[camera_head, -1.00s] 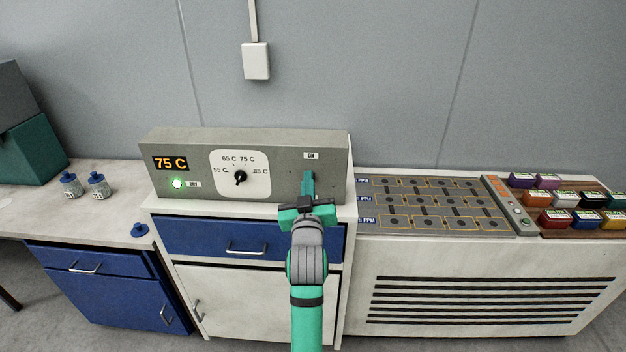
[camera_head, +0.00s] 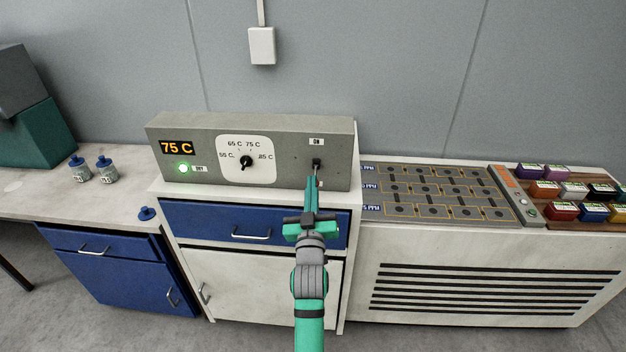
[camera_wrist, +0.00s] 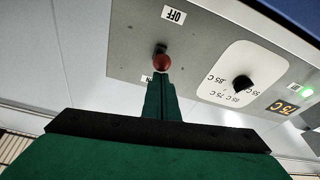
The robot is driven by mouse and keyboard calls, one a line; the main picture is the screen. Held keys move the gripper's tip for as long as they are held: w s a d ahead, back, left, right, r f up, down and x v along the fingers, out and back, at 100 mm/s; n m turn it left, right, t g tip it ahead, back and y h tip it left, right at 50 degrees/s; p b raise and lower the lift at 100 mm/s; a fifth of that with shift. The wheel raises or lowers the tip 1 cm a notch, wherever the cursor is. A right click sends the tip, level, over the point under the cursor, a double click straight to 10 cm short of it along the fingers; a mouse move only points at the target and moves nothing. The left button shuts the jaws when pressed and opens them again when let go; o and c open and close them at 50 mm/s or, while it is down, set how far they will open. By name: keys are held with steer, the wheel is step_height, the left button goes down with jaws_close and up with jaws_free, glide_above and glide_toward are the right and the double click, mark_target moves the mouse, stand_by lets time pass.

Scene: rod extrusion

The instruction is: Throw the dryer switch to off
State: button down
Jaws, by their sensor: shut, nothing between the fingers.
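The grey dryer control box (camera_head: 205,143) stands on the white cabinet. Its switch (camera_head: 317,163) is a dark lever at the right of the panel, under the ON label (camera_head: 316,141). In the wrist view the switch shows a red ball tip (camera_wrist: 161,63), with the OFF label (camera_wrist: 174,15) in upside-down text beyond it. My gripper (camera_head: 314,179) is shut and empty, its tips just below the switch in the head view. In the wrist view the fingertips (camera_wrist: 160,78) are close to the red ball; contact cannot be told. The ON label is partly hidden there.
The temperature dial (camera_head: 246,162), lit green lamp (camera_head: 183,168) and 75 C display (camera_head: 177,148) are left of the switch. A blue drawer (camera_head: 215,222) lies below the box. A panel with dark pads (camera_head: 440,190) is on the right, with colored containers (camera_head: 561,211) beyond.

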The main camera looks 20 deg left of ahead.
steer(key=shift+w+f, duration=0.15)
steer(key=shift+f, duration=0.9)
steer(key=shift+w+f, duration=0.15)
steer(key=shift+f, duration=0.85)
steer(key=shift+r, duration=0.1)
step_height(320, 180, up, 4)
steer(key=s, duration=0.3)
steer(key=s+d+f, duration=0.1)
steer(key=s+f, duration=0.3)
steer(key=f, duration=0.3)
steer(key=shift+s+d+f, duration=0.25)
steer(key=shift+s+d, duration=0.1)
steer(key=shift+d, duration=0.05)
steer(key=shift+a, duration=0.1)
